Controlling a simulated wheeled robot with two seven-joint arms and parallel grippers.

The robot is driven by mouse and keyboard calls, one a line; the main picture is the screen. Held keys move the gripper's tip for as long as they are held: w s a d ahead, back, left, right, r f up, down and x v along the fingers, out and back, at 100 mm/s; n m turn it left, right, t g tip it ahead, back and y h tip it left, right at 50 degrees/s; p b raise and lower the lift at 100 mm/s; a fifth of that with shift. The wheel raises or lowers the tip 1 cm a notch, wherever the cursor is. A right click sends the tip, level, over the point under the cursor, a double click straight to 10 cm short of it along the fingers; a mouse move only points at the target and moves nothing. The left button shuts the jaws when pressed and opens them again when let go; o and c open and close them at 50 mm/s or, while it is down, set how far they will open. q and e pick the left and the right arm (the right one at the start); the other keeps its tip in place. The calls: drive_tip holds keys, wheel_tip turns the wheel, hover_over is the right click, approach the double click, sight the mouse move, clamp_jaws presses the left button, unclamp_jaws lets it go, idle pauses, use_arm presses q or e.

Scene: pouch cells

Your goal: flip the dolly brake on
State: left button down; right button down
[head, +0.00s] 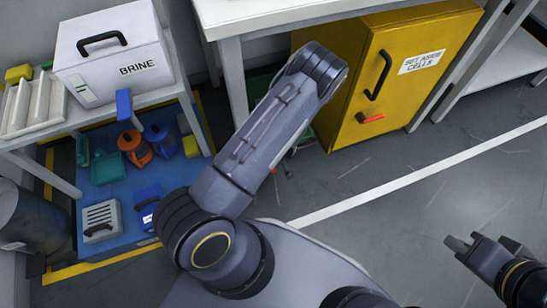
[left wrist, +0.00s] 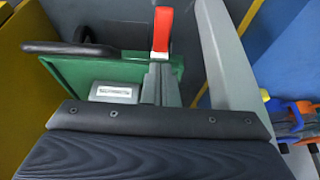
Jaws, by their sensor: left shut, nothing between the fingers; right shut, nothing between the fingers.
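In the left wrist view a red lever (left wrist: 162,28) stands upright in front of a green panel (left wrist: 115,75), which I take to be part of the dolly. My left gripper (left wrist: 158,78) is shut and empty, its grey fingers just below the red lever in that view. I cannot tell whether they touch it. My right gripper (head: 462,243) is shut and empty over the floor at the right.
A yellow cabinet (head: 345,100) with a black handle and a red latch (head: 370,118) stands right of my left arm. The white bench (head: 265,14) is above. A shelf with a BRINE box (head: 115,55) is at the left. The floor at the right is clear.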

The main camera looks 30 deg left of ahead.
use_arm(q)
drive_tip(key=s+d+r+p, duration=0.1)
drive_tip(key=s+d+p, duration=0.1)
drive_tip(key=s+d, duration=0.3)
drive_tip(key=shift+s+d+r, duration=0.35)
drive_tip(key=shift+d, duration=0.45)
drive_tip(key=w+d+r+m+h, duration=0.15)
drive_tip(key=r+h, duration=0.25)
drive_tip(key=r, duration=0.9)
drive_tip(key=w+d+r+m+h, duration=0.1)
drive_tip(key=d+r+h, duration=0.2)
drive_tip(key=r, duration=1)
drive_tip(key=s+a+r+m+t, duration=0.2)
drive_tip(key=s+a+r+m, duration=0.1)
drive_tip(key=s+r, duration=0.5)
drive_tip(key=s+a+r+m+t, duration=0.1)
drive_tip(key=s+a+r+m, duration=0.2)
drive_tip(key=s+r, duration=0.5)
wheel_tip(320, 180, up, 32)
drive_tip(key=p, duration=3.2)
drive_tip(key=shift+s+p, duration=0.4)
